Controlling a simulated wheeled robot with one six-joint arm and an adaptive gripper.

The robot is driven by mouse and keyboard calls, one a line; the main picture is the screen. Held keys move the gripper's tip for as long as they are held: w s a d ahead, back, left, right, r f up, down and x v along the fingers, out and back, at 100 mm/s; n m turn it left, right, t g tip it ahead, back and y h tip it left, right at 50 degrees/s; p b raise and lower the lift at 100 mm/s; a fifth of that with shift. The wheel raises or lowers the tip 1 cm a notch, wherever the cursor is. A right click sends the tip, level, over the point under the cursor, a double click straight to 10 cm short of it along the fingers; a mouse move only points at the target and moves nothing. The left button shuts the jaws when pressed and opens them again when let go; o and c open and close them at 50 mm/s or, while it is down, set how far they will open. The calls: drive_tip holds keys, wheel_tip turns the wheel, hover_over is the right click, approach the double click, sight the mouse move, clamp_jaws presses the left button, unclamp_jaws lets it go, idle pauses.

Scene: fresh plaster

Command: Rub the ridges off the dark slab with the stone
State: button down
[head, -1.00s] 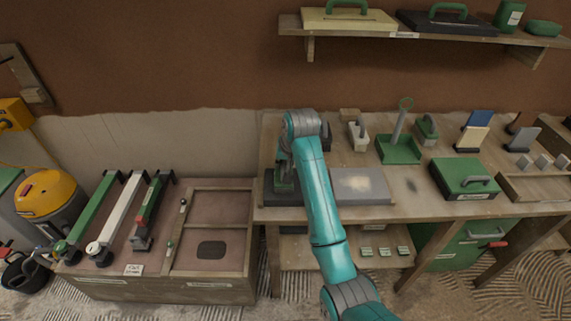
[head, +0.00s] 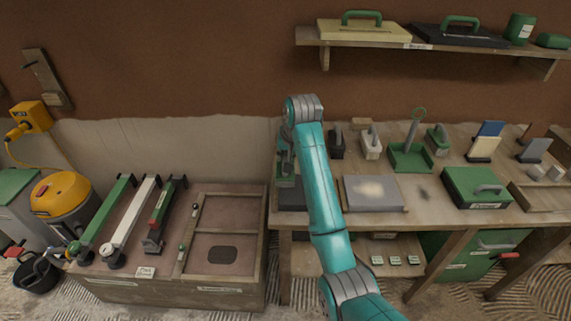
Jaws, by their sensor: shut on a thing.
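The dark slab (head: 293,203) lies on the bench's left end, largely hidden behind my arm and the held tool. My gripper (head: 287,166) points down over the slab's back left part and is shut on a tool with a green part (head: 286,182), which I take to be the stone. Its underside is hidden, so I cannot tell whether it touches the slab. Any ridges on the dark slab are too small or hidden to see.
A grey slab with a pale patch (head: 373,193) lies just right of my arm. Behind it stand a dark-handled block (head: 337,146), a pale-handled block (head: 371,145) and a green dustpan (head: 411,158). A green case (head: 476,188) is farther right. A shelf (head: 450,48) hangs above.

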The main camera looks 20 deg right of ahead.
drive_tip(key=shift+r, duration=1.4)
drive_tip(key=shift+d, duration=0.15)
